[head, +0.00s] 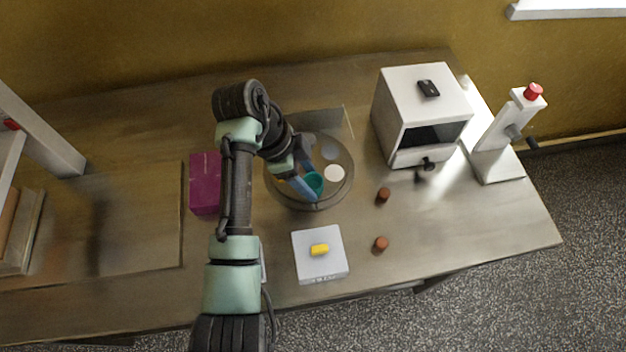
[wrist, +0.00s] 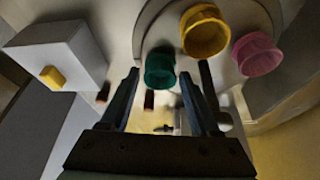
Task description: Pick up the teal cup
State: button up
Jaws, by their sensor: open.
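The teal cup (head: 313,182) stands on a round grey tray (head: 346,190), near its front middle. In the wrist view the teal cup (wrist: 160,70) appears between the two finger ends, with no clear contact on either side. My gripper (head: 314,187) is open, its blue fingers reaching down over the tray on either side of the cup. In the wrist view my gripper (wrist: 168,67) is open and holds nothing. A yellow cup (wrist: 205,32) and a pink cup (wrist: 257,54) are beside the teal one. My fingers partly hide the teal cup in the head view.
A white block with a yellow button (head: 319,250) stands in front of the tray. Two brown cylinders (head: 383,195) are to its right. A white cabinet (head: 423,110) and a white stand (head: 505,140) are at right; a magenta box (head: 204,183) is left.

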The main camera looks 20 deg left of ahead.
jog(key=shift+f, duration=0.1)
grip_shut()
dwell(0.3)
